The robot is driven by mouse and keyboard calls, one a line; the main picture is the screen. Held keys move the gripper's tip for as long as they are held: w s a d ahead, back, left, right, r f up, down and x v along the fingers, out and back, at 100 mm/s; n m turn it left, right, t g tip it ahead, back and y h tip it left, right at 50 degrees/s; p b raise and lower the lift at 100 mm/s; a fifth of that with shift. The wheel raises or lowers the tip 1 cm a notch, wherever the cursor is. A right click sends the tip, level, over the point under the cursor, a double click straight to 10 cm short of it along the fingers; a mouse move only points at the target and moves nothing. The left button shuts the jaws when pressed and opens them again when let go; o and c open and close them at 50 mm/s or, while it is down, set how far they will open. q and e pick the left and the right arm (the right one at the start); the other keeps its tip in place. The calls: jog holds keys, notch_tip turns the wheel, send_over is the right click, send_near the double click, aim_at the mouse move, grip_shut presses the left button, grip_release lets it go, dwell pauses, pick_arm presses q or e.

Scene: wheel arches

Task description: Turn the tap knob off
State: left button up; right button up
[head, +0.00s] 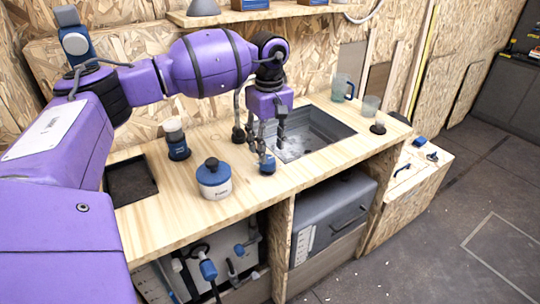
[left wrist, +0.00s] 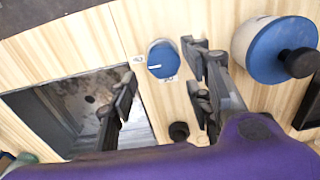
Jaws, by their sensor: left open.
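The tap knob (head: 267,165) is a small round blue knob on the wooden counter, just left of the sink (head: 318,152). In the left wrist view the knob (left wrist: 160,58) shows a white pointer line across its top and small labels beside it. My left gripper (head: 269,146) points down over the counter by the knob and is open and empty. In the left wrist view its two fingers (left wrist: 162,82) are spread, one over the sink's edge and one on the knob's other side. I cannot tell whether either finger touches the knob. My right gripper is in no view.
A white pot with a blue lid (head: 214,180) stands left of the knob. A blue-based jar (head: 176,140) and a black tray (head: 131,182) are farther left. A jug (head: 342,88) and cup (head: 370,107) stand beyond the sink. A shelf (head: 236,17) hangs above.

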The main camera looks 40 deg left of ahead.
aim_at(269, 158)
pick_arm(q)
jog(key=shift+f, duration=2)
jog(key=c, duration=1.1)
